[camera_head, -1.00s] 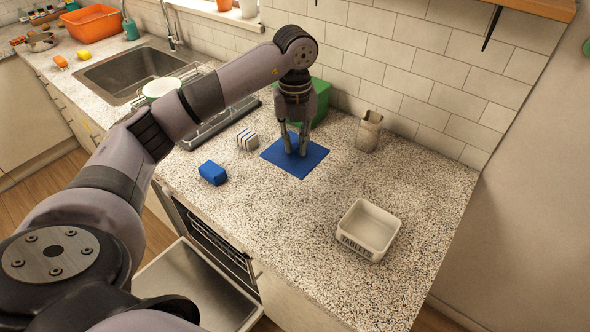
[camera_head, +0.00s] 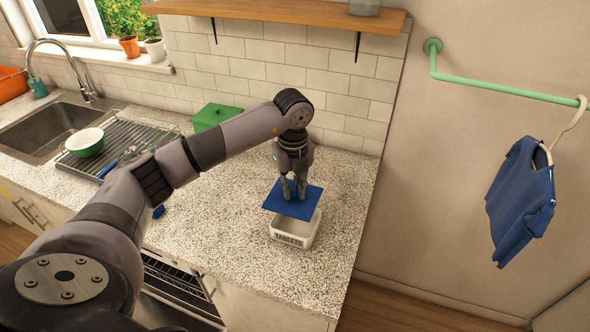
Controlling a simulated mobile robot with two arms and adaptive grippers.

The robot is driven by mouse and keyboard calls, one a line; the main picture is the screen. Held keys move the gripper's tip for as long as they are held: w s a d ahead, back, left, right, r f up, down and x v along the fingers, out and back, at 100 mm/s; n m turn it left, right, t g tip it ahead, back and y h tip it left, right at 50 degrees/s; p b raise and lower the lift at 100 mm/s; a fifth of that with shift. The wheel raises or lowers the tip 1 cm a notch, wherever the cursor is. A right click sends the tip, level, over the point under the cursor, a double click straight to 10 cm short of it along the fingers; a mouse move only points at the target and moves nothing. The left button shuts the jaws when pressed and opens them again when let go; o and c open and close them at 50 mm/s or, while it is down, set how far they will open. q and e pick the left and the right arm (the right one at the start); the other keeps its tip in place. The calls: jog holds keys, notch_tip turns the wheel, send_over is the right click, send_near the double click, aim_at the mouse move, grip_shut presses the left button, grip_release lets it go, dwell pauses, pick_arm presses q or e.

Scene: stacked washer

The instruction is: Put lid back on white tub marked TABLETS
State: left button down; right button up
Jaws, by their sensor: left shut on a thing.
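The white tub marked TABLETS (camera_head: 291,241) stands upright on the speckled counter near its right side, its open front part showing. A flat square blue lid (camera_head: 276,205) is over its back part and hides that part. My left gripper (camera_head: 295,191) points down and is shut on the middle of the lid's top. The lid looks slightly above the rim and set back and left of the tub; I cannot tell whether it touches the tub. My right gripper is out of view.
A green box (camera_head: 213,116) stands by the tiled wall behind my arm. A dish rack (camera_head: 125,140) with a bowl (camera_head: 86,143) and the sink (camera_head: 45,130) are at left. A blue shirt (camera_head: 520,200) hangs at right. Counter around the tub is clear.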

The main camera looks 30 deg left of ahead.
aim_at(296, 197)
pick_arm(q)
jog(key=shift+w+d+f, duration=0.1)
jog(key=shift+d+f, duration=0.25)
jog(key=shift+f, duration=0.1)
jog(key=shift+w+a+f+b, duration=0.1)
jog(key=shift+f+b, duration=0.35)
jog(key=shift+f, duration=0.15)
jog(key=shift+w+a+f+b, duration=0.1)
jog(key=shift+f+b, duration=0.3)
jog(key=shift+f, duration=0.2)
jog(key=shift+d+f+b, duration=0.1)
jog(key=shift+f+b, duration=0.2)
jog(key=shift+f, duration=0.1)
notch_tip(296, 197, down, 2)
jog(key=shift+s+f+b, duration=0.1)
jog(key=shift+f+b, duration=0.05)
jog(key=shift+b, duration=0.7)
jog(key=shift+f, duration=0.4)
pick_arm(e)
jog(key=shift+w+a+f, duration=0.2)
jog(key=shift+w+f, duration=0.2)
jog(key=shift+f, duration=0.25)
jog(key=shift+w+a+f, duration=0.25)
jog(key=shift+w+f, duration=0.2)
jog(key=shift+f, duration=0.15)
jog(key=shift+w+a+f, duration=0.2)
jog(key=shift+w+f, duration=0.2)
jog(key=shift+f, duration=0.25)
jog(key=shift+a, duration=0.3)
